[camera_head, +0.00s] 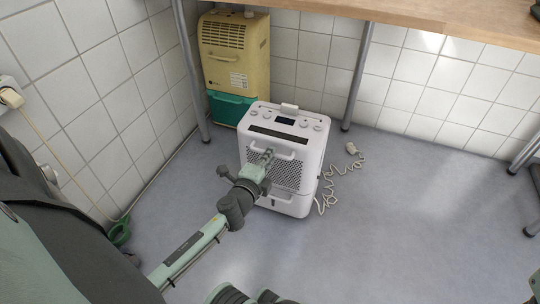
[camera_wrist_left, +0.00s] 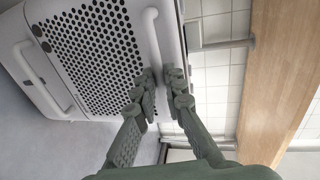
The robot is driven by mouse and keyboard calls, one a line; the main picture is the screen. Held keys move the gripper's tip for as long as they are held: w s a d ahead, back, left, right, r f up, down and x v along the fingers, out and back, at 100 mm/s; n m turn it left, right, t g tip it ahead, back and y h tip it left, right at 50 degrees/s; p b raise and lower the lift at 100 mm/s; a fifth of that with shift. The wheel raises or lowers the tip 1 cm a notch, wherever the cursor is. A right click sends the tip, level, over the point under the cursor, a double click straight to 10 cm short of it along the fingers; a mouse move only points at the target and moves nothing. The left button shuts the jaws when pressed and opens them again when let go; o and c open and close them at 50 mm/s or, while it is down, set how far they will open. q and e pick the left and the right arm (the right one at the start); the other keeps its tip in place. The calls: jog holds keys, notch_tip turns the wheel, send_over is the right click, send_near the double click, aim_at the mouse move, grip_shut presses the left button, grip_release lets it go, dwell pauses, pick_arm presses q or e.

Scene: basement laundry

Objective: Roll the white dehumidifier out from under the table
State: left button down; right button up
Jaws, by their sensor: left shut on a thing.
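The white dehumidifier (camera_head: 318,160) stands upright on the grey floor in the head view, nearer to me than the feet of the two table legs behind it. Its perforated front (camera_wrist_left: 95,50) fills the upper left of the left wrist view. A white bar handle (camera_wrist_left: 152,35) crosses that front. My left gripper (camera_head: 264,160) is at the handle, its fingers (camera_wrist_left: 162,82) shut around the handle's end. The wooden table (camera_head: 440,14) shows along the top right of the head view.
A yellow and green appliance (camera_head: 222,50) stands behind, against the tiled wall. Table legs (camera_head: 358,75) stand left and right behind the dehumidifier. A coiled white cord (camera_head: 328,190) with a plug lies on the floor to its right. The floor (camera_head: 400,240) at the front right is clear.

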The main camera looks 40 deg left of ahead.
pick_arm(q)
jog(key=c, duration=1.6)
grip_release()
jog(key=shift+s, duration=0.1)
jog(key=v, duration=1.2)
